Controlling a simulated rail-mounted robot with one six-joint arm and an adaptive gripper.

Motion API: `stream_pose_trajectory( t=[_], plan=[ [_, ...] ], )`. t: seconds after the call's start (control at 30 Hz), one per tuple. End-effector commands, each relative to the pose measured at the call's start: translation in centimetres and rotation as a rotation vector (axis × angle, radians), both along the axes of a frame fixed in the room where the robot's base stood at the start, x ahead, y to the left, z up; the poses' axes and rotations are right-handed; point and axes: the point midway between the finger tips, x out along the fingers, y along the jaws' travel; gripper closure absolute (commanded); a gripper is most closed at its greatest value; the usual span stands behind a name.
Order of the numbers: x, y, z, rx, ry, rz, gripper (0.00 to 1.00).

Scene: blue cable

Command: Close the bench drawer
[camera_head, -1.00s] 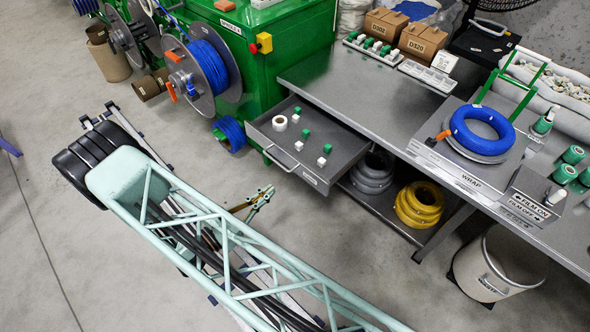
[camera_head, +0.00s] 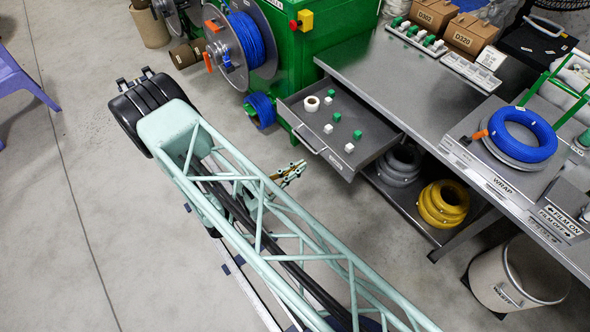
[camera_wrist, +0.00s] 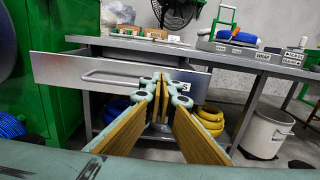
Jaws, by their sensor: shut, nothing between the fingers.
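The bench drawer (camera_head: 334,163) is pulled out from the grey metal bench (camera_head: 400,80). It holds a white roll and several small green and white blocks. Its front panel (camera_wrist: 60,71) with a bar handle (camera_wrist: 115,80) faces me in the wrist view. My gripper (camera_head: 302,165) is shut and empty, in front of the drawer's front panel and below its rim in the head view. In the wrist view my gripper (camera_wrist: 164,78) points at the panel, right of the handle, and covers part of the label. I cannot tell whether the fingertips touch the panel.
The green machine (camera_head: 335,40) with a cable reel stands left of the drawer. Under the bench lie grey coils and a yellow coil (camera_head: 443,203). A waste bin (camera_head: 518,275) stands at the right. The floor before the drawer is open.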

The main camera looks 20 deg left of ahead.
Motion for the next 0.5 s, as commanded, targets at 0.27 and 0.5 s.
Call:
stream_pose_trajectory(
  t=[0.27, 0.5],
  plan=[
    [2.6, -1.5, -0.1, -0.001, 0.000, -0.001, 1.00],
    [4.7, -2.7, -0.1, -0.001, 0.000, -0.002, 1.00]
  ],
)
